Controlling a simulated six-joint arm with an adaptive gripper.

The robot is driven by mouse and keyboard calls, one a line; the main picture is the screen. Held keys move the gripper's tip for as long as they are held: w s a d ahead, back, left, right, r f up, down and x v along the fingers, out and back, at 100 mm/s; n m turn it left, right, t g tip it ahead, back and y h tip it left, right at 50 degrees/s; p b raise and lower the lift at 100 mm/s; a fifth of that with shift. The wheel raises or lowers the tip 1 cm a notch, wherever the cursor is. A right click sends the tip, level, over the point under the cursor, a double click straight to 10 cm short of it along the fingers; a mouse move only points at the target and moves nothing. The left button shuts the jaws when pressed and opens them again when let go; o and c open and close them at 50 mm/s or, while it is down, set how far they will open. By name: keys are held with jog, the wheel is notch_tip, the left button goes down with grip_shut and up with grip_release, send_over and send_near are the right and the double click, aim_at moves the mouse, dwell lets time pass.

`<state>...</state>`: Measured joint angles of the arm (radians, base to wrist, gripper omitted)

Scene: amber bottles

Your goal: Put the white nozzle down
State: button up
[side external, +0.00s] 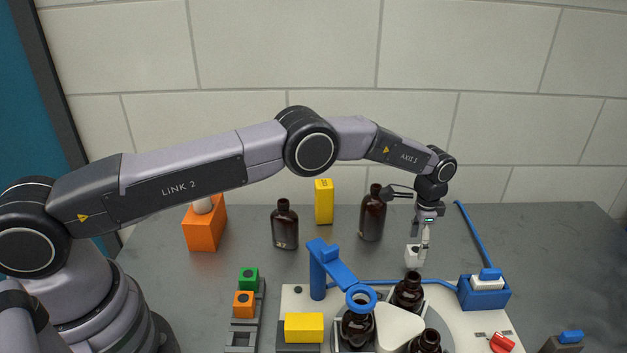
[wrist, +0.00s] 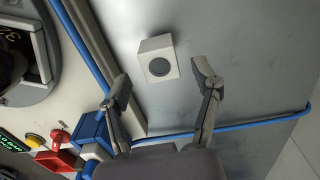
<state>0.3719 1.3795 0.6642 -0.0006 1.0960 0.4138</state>
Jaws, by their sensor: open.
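The white nozzle (side external: 413,256) shows as a small white block on the grey table, just behind the pale base plate. In the wrist view the white nozzle (wrist: 150,47) has a dark round spot on its face and sits just beyond the fingertips, between their lines. My gripper (side external: 421,258) points down at it. In the wrist view my gripper (wrist: 161,78) is open, with a finger on either side and clear gaps to the nozzle. One finger partly overlaps the nozzle's edge in the side view.
Brown bottles stand behind (side external: 285,226) (side external: 372,214) and in the fixture in front (side external: 408,291). A blue arm with a ring (side external: 338,268) rises over the base plate (side external: 294,304). A blue box (side external: 484,295) is right. Bare table (side external: 530,235) lies at far right.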

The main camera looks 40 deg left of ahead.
notch_tip(320, 180, up, 7)
notch_tip(320, 180, up, 11)
jog(key=n, duration=0.1)
send_over(416, 249)
jog(key=s+a, duration=0.1)
jog(key=a, duration=0.3)
jog(key=s+a+r+n+t, duration=0.1)
jog(key=s+a+r+n, duration=0.1)
jog(key=s+a+r, duration=0.55)
jog(key=s+a+r+n+t, duration=0.1)
jog(key=s+a+r+t, duration=0.3)
jog(key=r, duration=0.6)
jog(key=s+a+r+n, duration=0.1)
jog(key=s+a+r, duration=0.1)
jog(key=s, duration=0.6)
jog(key=s+a+r+n, duration=0.2)
jog(key=s, duration=0.6)
jog(key=s+a+f+n, duration=0.1)
jog(key=s+f, duration=0.1)
jog(key=s, duration=0.5)
jog(key=s+a+f+n, duration=0.1)
jog(key=s+a+f, duration=0.1)
jog(key=s, duration=0.5)
jog(key=shift+s+f+t, duration=0.2)
jog(key=shift+f+t, duration=0.1)
jog(key=shift+f, duration=0.05)
